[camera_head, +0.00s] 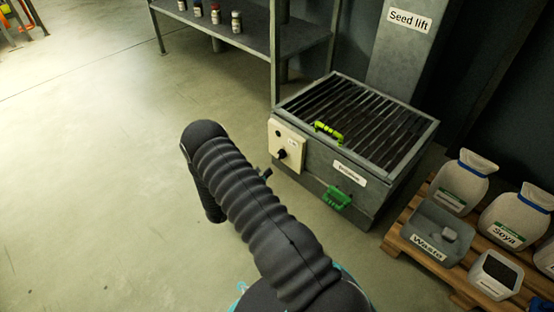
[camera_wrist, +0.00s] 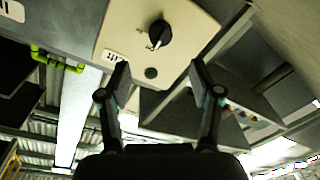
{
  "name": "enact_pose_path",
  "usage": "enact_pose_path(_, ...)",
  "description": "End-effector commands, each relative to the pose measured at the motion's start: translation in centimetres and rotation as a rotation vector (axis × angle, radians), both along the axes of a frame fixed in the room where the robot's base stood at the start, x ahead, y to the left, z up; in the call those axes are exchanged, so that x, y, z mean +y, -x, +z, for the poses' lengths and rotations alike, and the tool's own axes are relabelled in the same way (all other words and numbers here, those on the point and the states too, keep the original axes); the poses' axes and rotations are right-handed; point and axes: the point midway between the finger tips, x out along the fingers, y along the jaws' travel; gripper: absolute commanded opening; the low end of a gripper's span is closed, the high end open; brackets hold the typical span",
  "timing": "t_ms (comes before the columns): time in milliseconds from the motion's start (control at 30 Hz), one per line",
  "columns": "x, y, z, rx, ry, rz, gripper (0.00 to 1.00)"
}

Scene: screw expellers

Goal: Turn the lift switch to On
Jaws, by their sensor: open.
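The lift switch is a black rotary knob (camera_wrist: 158,34) on a cream control panel (camera_wrist: 185,22) in the wrist view. In the head view the same panel (camera_head: 287,140) is on the left side of the grey seed lift box, with the knob (camera_head: 282,154) low on it. A small dark round part (camera_wrist: 151,73) and a white label also show on the panel. My gripper (camera_wrist: 160,78) is open and empty, its two fingers apart, pointing at the panel with the knob beyond and between them. In the head view my arm hides the gripper almost fully.
The seed lift box (camera_head: 400,165) has a barred top with a yellow-green handle (camera_head: 328,131) and a green handle (camera_head: 337,198) in front. A metal shelf (camera_head: 262,43) stands behind. A pallet (camera_head: 405,240) with sacks and bins is at right. The floor at left is clear.

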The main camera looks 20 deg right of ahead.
Motion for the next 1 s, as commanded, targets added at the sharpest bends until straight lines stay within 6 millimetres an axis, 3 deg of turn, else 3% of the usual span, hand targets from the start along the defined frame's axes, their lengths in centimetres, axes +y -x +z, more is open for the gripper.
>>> enact_pose_path(300, -5.5, -2.5, -0.1, -0.001, -0.002, -0.003, 0.64)
enact_pose_path(500, -7.8, -3.6, 0.0, -0.002, -0.001, -0.001, 0.64)
enact_pose_path(967, -8.8, -4.1, 0.0, 0.000, -0.001, 0.002, 0.64)
enact_pose_path(1000, -8.8, -4.1, 0.0, 0.000, -0.001, 0.002, 0.57)
